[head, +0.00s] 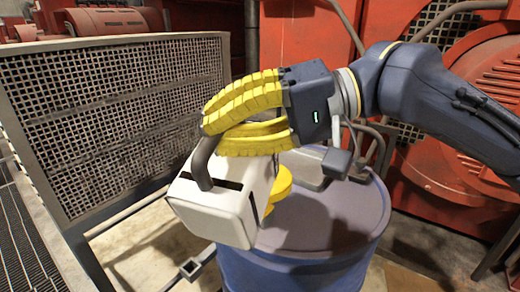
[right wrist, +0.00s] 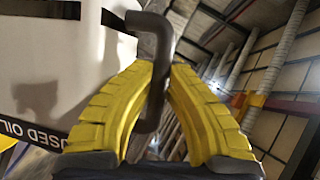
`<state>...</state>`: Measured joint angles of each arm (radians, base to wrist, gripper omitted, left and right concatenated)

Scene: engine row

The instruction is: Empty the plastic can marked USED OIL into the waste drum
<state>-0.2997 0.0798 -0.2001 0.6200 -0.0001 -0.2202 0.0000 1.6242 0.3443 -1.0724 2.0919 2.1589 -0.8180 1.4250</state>
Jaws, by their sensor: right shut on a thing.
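The white plastic can (head: 212,208) is tilted in the head view, hanging over the left rim of the blue waste drum (head: 300,268). Its dark handle (head: 203,163) is between the yellow fingers of my right gripper (head: 212,136), which is shut on it. In the right wrist view the can (right wrist: 60,60) shows part of the marking USED OIL at lower left, and the handle (right wrist: 155,50) passes between the fingers (right wrist: 160,78). The can's mouth and the drum's opening are hidden. No liquid shows. My left gripper is out of view.
A yellow rounded part (head: 281,186) shows beside the can; I cannot tell what it belongs to. A pale object (head: 305,165) is partly hidden behind the gripper. A mesh guard (head: 110,120) stands at left. Red machinery (head: 300,40) fills the back.

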